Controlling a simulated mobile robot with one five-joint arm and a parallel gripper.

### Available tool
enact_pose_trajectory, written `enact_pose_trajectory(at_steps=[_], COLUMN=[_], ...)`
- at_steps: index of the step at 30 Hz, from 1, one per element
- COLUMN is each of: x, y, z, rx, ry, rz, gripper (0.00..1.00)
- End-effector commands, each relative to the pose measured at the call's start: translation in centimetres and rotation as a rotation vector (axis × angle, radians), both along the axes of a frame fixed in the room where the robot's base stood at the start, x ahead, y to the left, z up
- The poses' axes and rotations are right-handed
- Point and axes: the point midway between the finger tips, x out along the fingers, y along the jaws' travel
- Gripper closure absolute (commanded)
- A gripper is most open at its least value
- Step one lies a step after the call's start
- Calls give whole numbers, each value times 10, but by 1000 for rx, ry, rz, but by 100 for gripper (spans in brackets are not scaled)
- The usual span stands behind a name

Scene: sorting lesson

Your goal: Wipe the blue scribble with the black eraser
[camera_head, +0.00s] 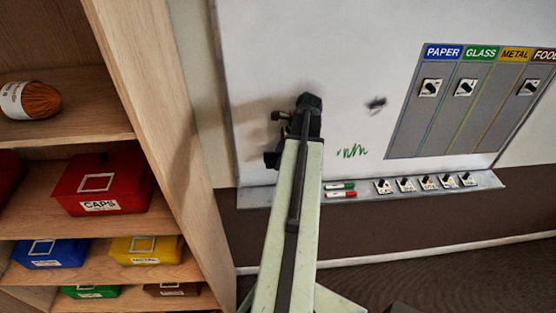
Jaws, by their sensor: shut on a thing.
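My arm reaches up to the whiteboard (345,45), and my gripper (279,146) is at its lower left part. It is shut on a dark block, which looks like the black eraser (271,160); my arm hides most of it. I cannot tell whether the block touches the board. No blue scribble shows; my arm and gripper cover part of the board. A green scribble (353,151) is to the right of my arm. A small dark mark or object (376,103) is above it.
A tray (360,196) below the board holds a green marker (340,186), a red marker (341,194) and several small cards. A grey sorting chart (410,130) is at the right. A wooden shelf (170,120) with labelled boxes stands close at the left.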

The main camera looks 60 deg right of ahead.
Motion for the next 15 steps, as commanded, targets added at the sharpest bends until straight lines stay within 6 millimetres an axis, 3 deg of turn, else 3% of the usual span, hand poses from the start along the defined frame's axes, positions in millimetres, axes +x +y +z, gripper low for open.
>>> enact_pose_trajectory(at_steps=[15], x=[-31], y=[-31], z=[0], rx=[-13], ry=[-5], rz=[-9], gripper=[84])
